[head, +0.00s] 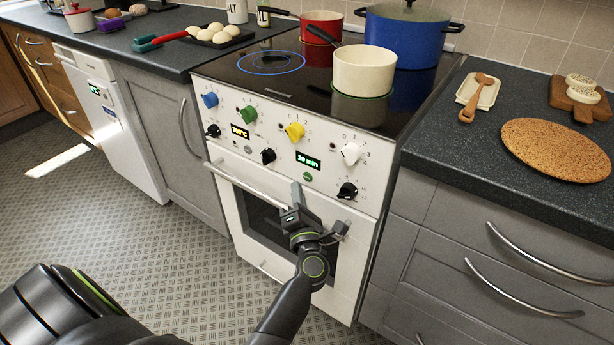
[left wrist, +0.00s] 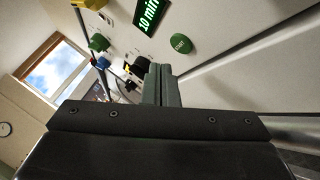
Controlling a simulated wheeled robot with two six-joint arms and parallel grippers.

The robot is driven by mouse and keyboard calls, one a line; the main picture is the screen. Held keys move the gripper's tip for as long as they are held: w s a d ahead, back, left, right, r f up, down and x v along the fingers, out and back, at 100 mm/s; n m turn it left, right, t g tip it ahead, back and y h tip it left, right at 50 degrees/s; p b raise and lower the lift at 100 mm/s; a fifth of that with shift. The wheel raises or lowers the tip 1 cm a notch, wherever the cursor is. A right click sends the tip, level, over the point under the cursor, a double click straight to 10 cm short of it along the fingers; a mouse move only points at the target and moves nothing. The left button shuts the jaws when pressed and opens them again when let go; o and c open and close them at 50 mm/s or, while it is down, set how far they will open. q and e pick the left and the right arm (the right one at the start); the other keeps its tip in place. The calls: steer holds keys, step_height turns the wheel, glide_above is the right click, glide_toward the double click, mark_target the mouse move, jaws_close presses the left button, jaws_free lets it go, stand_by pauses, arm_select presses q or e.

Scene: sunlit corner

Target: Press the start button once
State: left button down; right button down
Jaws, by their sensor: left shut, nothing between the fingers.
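The start button is a small green round button (head: 307,176) on the white oven front, below the green "10 min" display (head: 307,160). In the left wrist view the button (left wrist: 181,44) bears small lettering that is hard to read, and the display (left wrist: 150,14) is beside it. My left gripper (head: 296,190) is shut and empty, just below the button and slightly left of it in the head view. In the left wrist view its fingertips (left wrist: 160,70) are below and left of the button, apart from it in the picture. My right gripper is not in view.
Black, blue, green, yellow and white knobs surround the button; a black knob (head: 347,190) is to its right. The oven door handle (head: 250,185) runs below the panel. A cream pot (head: 364,72) and a blue pot (head: 408,38) stand on the hob.

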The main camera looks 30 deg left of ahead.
arm_select(q)
steer(key=s, duration=0.3)
steer(key=shift+s+a, duration=0.15)
steer(key=shift+s, duration=0.15)
stand_by(0.7)
